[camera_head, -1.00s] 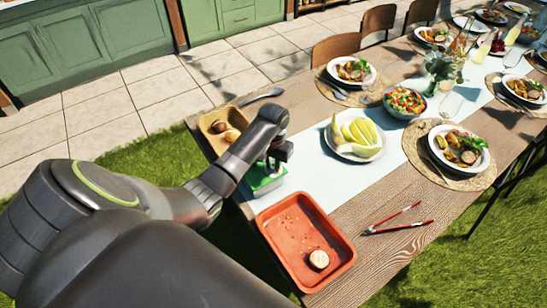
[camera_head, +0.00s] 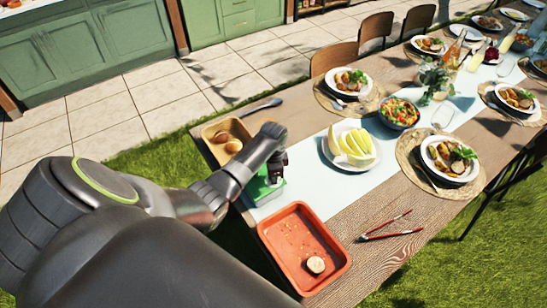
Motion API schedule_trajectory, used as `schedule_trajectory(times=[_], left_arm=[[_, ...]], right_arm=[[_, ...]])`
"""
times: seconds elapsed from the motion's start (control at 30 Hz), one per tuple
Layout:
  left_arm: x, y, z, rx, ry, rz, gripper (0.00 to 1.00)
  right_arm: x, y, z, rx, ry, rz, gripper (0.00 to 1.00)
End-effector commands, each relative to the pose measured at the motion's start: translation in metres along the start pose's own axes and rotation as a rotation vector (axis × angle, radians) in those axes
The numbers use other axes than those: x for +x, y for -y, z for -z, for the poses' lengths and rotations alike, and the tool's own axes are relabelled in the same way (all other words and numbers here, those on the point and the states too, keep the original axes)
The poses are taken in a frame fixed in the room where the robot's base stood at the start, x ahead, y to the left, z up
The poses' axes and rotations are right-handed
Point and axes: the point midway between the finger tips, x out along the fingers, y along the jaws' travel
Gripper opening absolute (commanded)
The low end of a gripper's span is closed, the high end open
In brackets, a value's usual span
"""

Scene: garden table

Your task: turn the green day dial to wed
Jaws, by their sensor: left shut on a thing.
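The green day dial (camera_head: 257,191) stands near the left end of the table, on the pale runner, in the head view. My left gripper (camera_head: 276,176) is directly over it, pointing down, and is shut on the dial's top part. My left wrist and forearm hide most of the dial, so its day marks and pointer cannot be read. My right gripper does not show.
A red tray (camera_head: 290,226) with a small round piece lies just in front of the dial. A wooden bread tray (camera_head: 217,155) is behind it. A plate of melon (camera_head: 352,167) stands to the right, and red tongs (camera_head: 390,235) lie at the front. Set plates fill the far end.

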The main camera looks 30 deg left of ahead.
Motion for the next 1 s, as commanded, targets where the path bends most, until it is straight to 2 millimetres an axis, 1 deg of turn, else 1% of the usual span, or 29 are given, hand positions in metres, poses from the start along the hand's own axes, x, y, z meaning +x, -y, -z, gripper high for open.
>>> schedule_trajectory(times=[0.03, 0.2, 0.4, 0.63, 1.0], left_arm=[[-0.0019, 0.0, 0.0002, 0.034, 0.0, 0.0, 0.0], [-0.0013, 0.0001, 0.0001, 0.138, 0.001, 0.0, 0.0], [-0.0008, 0.0003, 0.0002, 0.213, 0.0, 0.0, 0.0], [-0.0003, 0.0002, 0.0001, 0.249, 0.0, 0.0, 0.0], [-0.0002, 0.0003, 0.0002, 0.251, 0.0, 0.0, 0.0]], right_arm=[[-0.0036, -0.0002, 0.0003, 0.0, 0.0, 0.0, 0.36], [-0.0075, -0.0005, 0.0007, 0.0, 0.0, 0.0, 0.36], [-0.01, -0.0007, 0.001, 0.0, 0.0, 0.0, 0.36], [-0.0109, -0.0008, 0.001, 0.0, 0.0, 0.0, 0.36], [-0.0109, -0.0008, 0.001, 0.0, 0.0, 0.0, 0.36]])
